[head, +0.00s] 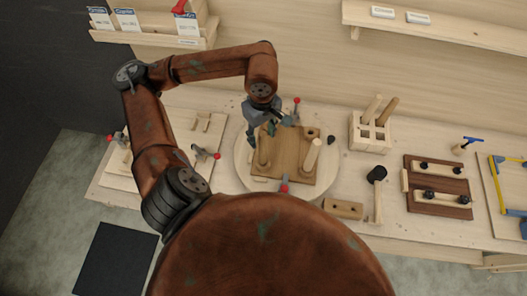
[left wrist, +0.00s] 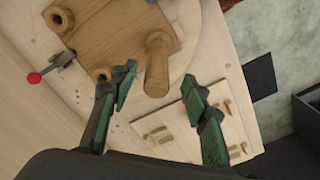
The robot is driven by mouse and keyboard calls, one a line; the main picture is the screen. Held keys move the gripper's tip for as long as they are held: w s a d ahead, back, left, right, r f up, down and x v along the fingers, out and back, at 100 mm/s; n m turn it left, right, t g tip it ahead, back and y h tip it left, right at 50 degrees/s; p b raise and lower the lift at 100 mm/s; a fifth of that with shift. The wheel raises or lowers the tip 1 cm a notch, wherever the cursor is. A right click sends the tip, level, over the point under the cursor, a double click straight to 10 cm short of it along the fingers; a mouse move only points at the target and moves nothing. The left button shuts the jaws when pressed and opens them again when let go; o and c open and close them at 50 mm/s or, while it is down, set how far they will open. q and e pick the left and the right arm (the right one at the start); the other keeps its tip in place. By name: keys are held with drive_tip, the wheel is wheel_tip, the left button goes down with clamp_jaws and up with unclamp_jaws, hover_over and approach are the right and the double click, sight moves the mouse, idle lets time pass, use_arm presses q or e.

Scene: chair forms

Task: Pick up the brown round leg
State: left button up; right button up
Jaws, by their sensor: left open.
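A brown round leg (head: 264,151) stands on the left side of the brown wooden seat board (head: 287,170). It shows in the left wrist view (left wrist: 157,66), its rounded end towards the camera. My left gripper (head: 262,131) is above the back left of the board. In the left wrist view my left gripper (left wrist: 159,76) is open, with the leg beyond the gap between its fingers and apparently not gripped. My right gripper is not in view.
The board lies on a pale round plate (head: 243,176) with red-knobbed clamps around it. A rack (head: 370,135) holding two upright legs stands to the right. A black-headed mallet (head: 377,175) and a brown fixture board (head: 435,187) lie further right.

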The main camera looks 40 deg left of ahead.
sight(263, 147)
use_arm(q)
drive_tip(key=shift+f, duration=0.9)
drive_tip(key=shift+w+f+p, duration=0.15)
drive_tip(key=shift+f+p, duration=1)
drive_tip(key=shift+f, duration=1.65)
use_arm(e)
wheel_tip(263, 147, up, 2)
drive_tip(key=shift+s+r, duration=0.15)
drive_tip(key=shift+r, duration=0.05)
use_arm(q)
drive_tip(key=shift+c, duration=0.4)
clamp_jaws()
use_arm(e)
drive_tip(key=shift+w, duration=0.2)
